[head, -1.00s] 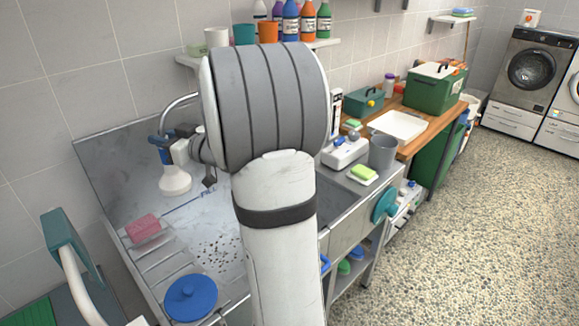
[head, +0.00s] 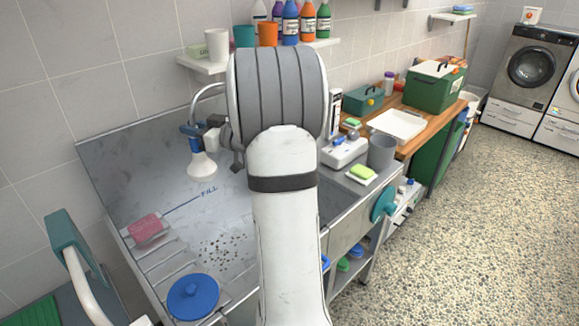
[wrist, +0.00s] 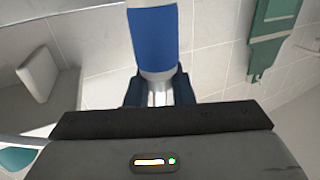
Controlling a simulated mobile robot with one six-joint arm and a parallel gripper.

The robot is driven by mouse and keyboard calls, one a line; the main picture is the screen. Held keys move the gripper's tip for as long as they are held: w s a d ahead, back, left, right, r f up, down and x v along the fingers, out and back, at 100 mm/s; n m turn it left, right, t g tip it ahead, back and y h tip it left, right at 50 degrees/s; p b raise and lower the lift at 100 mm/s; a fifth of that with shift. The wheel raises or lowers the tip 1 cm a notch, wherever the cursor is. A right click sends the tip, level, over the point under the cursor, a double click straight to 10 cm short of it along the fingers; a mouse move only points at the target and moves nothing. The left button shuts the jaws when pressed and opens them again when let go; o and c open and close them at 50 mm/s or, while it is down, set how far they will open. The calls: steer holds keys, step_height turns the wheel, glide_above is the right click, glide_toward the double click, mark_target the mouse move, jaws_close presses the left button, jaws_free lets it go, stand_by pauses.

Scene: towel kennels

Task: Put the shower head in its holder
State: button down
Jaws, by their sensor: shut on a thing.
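The shower head (head: 201,165) has a white bell-shaped end and a blue handle. In the head view it hangs bell down above the back of the steel sink unit. My gripper (head: 190,131) is shut on it near the top of the handle, left of my arm. The wrist view shows the blue and white handle (wrist: 152,35) with a metal collar (wrist: 159,92) between dark blue pieces at the jaws. I cannot pick out the holder for sure. A green fixture (wrist: 270,35) shows at the upper right of the wrist view; I cannot tell what it is.
A wall shelf (head: 205,65) with cups and bottles is above. A curved metal pipe (head: 205,92) stands close behind. A pink sponge (head: 146,227) and blue lid (head: 194,297) are on the sink unit. My arm hides much of the middle.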

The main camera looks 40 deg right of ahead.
steer(key=w+d+p, duration=0.1)
steer(key=d+p, duration=0.1)
steer(key=d, duration=0.8)
steer(key=shift+p, duration=0.3)
steer(key=shift+d, duration=0.15)
steer(key=w+d+p, duration=0.1)
steer(key=d+p, duration=0.4)
steer(key=d, duration=0.9)
steer(key=shift+w+d, duration=0.2)
steer(key=shift+w, duration=0.05)
steer(key=w+d+p, duration=0.1)
steer(key=d+p, duration=0.1)
steer(key=d, duration=1.2)
steer(key=shift+w+d, duration=0.15)
steer(key=shift+w, duration=0.1)
